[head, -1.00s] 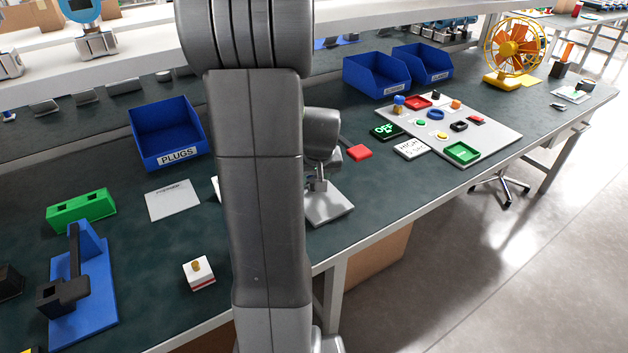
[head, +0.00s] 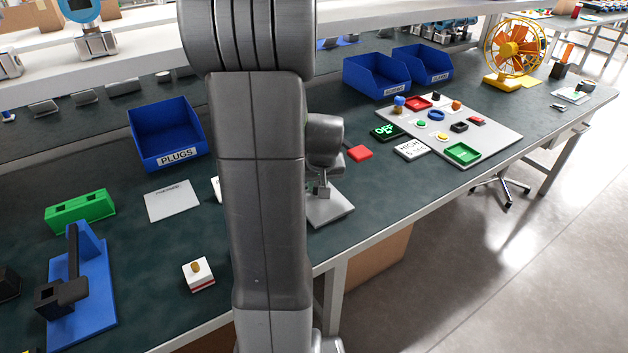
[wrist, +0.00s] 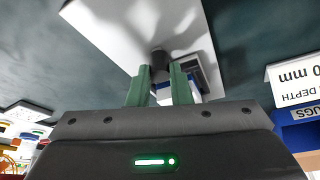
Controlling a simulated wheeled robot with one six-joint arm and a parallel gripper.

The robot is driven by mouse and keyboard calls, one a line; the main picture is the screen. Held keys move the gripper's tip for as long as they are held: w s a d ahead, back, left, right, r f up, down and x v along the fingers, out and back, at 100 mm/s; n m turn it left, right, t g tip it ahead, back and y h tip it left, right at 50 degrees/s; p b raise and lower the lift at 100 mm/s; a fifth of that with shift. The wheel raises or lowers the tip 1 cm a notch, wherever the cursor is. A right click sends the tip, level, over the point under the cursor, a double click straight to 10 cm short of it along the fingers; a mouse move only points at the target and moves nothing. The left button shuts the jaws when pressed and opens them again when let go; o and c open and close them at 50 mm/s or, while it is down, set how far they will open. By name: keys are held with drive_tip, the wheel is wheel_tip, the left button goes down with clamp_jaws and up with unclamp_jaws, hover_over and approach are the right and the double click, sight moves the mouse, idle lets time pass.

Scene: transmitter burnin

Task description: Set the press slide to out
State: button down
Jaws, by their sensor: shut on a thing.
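The press's pale grey base plate (head: 332,209) lies on the bench, partly hidden behind my arm in the head view. A short metal post stands on it. In the wrist view the plate (wrist: 112,28) fills the top middle, with a dark round part (wrist: 159,62) and a grey block near its edge. My gripper (wrist: 159,78) has its green fingers at the press, closed on a small part there, which I take to be the press slide. The fingers cover most of that part, so the slide's position cannot be read. The head view hides my gripper.
A blue PLUGS bin (head: 166,135) and a white card (head: 173,201) are to the left. A red block (head: 359,153) and a grey panel (head: 497,138) with coloured parts are to the right. A blue fixture (head: 86,300) stands at the front left.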

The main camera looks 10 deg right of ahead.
drive_tip(key=s+d, duration=0.1)
drive_tip(key=s, duration=0.1)
drive_tip(key=s+d+b, duration=0.1)
drive_tip(key=s, duration=0.2)
drive_tip(key=s+d, duration=0.1)
drive_tip(key=s, duration=0.2)
drive_tip(key=shift+s+b, duration=0.25)
drive_tip(key=shift+b, duration=0.05)
drive_tip(key=c, duration=1.3)
unclamp_jaws()
drive_tip(key=shift+s+d, duration=0.1)
drive_tip(key=shift+s, duration=0.05)
drive_tip(key=p+v, duration=0.2)
drive_tip(key=v, duration=1.1)
drive_tip(key=shift+s+r, duration=0.15)
drive_tip(key=shift+r, duration=0.2)
drive_tip(key=shift+f, duration=0.1)
drive_tip(key=b+x, duration=0.2)
drive_tip(key=x, duration=1.1)
drive_tip(key=shift+w+f, duration=0.2)
drive_tip(key=shift+f, duration=0.05)
drive_tip(key=shift+w, duration=0.45)
